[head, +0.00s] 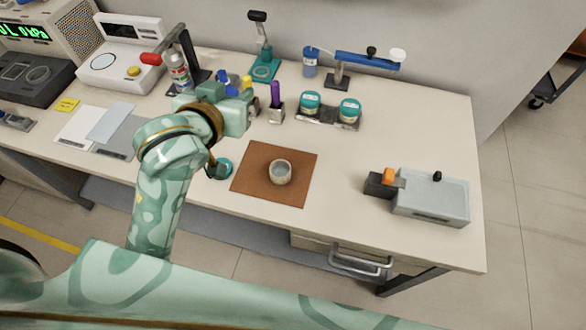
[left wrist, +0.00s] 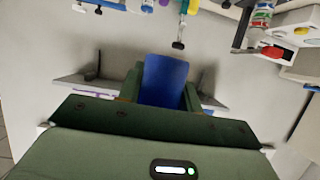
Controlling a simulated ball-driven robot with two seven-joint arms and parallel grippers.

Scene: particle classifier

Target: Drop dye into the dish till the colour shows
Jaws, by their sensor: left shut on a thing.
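The dish (head: 281,181) is a small pale round cup with greyish contents, standing on a brown mat (head: 252,184). My left gripper (head: 243,107) is above the table, to the upper left of the dish and apart from it. In the left wrist view it is shut on a blue object (left wrist: 165,78), which sits between its fingers. Blue and yellow tops show behind the gripper in the head view; the gripper hides their lower parts. A purple dropper-like object (head: 275,95) stands in a small metal holder (head: 276,115). My right gripper is not in view.
Two teal-lidded jars (head: 310,102) sit on a dark tray right of the purple object. A grey box (head: 431,196) with an orange part stands at the right. A blue-armed stand (head: 366,61) is at the back.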

